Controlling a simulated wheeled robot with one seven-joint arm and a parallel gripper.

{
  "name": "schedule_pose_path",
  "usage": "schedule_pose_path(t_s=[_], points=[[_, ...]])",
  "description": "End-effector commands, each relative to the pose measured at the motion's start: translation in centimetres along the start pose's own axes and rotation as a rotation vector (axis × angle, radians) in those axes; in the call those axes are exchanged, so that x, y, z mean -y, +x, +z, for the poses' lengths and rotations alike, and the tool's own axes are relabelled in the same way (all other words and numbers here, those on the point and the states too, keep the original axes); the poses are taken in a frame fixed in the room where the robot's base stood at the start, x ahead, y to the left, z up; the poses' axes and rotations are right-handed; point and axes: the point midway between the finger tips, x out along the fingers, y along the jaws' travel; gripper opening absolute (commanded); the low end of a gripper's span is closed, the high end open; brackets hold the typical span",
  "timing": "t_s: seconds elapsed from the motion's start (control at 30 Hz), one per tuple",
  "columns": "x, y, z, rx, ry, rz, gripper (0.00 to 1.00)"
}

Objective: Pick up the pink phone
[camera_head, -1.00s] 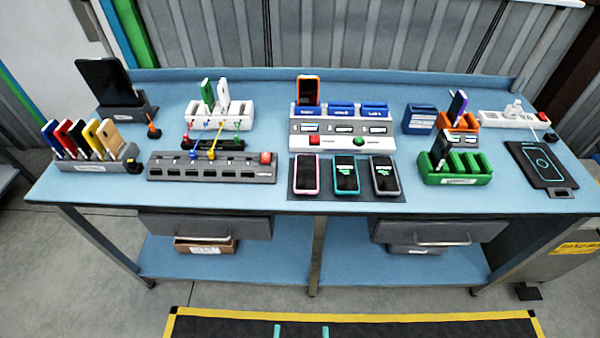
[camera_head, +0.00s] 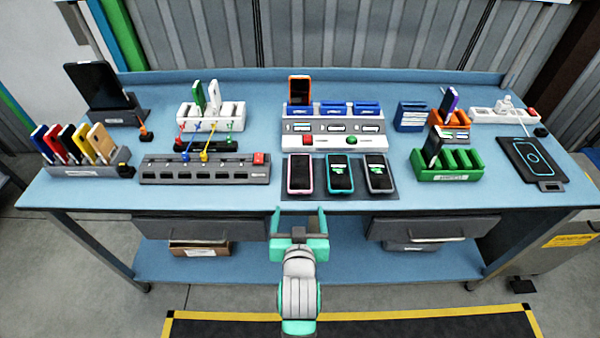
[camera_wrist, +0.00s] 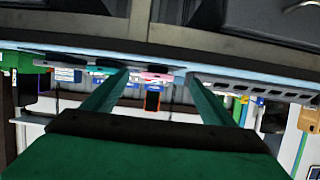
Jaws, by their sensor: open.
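The pink phone (camera_head: 300,174) lies on a dark mat (camera_head: 348,198) near the front edge of the blue workbench, screen up, leftmost of three phones. A teal phone (camera_head: 340,174) and a dark phone with a pale rim (camera_head: 378,173) lie to its right. My gripper (camera_head: 301,212) is open and empty in front of the bench edge, just below the pink phone in the head view. In the wrist view, the open teal fingers (camera_wrist: 158,75) point toward the bench edge, and the pink phone's edge (camera_wrist: 155,75) shows between them, seen nearly edge-on.
Behind the mat stands a white-grey station (camera_head: 333,135) with red and green buttons and an orange phone (camera_head: 299,90). A grey socket strip (camera_head: 205,171) is to the left, a green holder (camera_head: 447,165) to the right. Drawers (camera_head: 200,228) hang beneath the bench.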

Motion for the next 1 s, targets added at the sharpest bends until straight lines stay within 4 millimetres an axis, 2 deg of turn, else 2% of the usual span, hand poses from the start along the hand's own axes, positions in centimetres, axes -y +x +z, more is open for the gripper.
schedule_pose_path(t_s=[0.03, 0.1, 0.3, 0.43, 0.7, 1.0], points=[[-0.1, 0.5, -1.5, -0.004, -0.003, 0.0, 0.78], [-0.1, 0.9, -2.8, 0.004, -0.006, 0.0, 0.78], [-0.2, 1.4, -4.8, 0.019, -0.011, 0.001, 0.78], [-0.2, 2.5, -5.0, 0.023, -0.012, 0.002, 0.78], [-0.3, 6.2, -4.9, 0.022, -0.012, 0.002, 0.78], [-0.3, 8.6, -5.0, 0.022, -0.012, 0.003, 0.78]])
